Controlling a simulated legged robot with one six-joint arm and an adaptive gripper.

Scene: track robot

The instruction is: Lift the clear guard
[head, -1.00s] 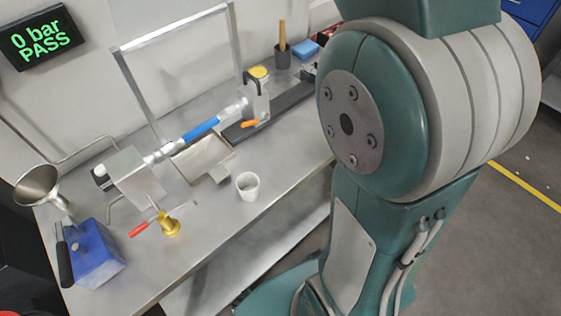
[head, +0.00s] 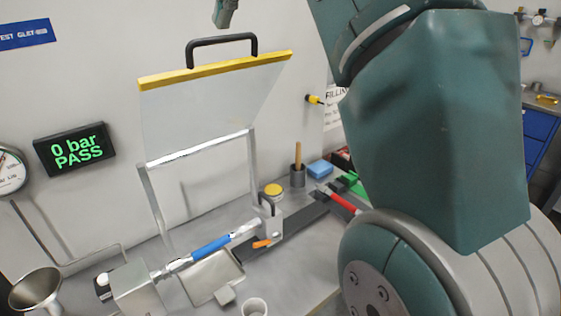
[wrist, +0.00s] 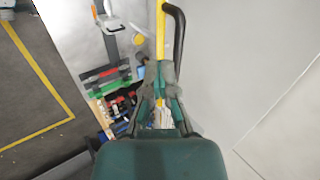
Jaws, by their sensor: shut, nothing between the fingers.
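The clear guard (head: 205,105) is a transparent panel standing raised above its metal frame in the head view. Its yellow edge (head: 185,75) is at the top, and its black handle (head: 222,39) arches above that edge. My gripper (head: 224,12) shows only in part at the top of the head view, just above the handle and apart from it there. In the wrist view my gripper (wrist: 160,88) is shut and empty. The handle (wrist: 179,30) and the yellow edge (wrist: 160,35) lie just beyond its fingers; whether they touch is unclear.
A white cup (head: 254,307) stands in front. A display (head: 75,149) reads "0 bar PASS". My own arm covers the right side.

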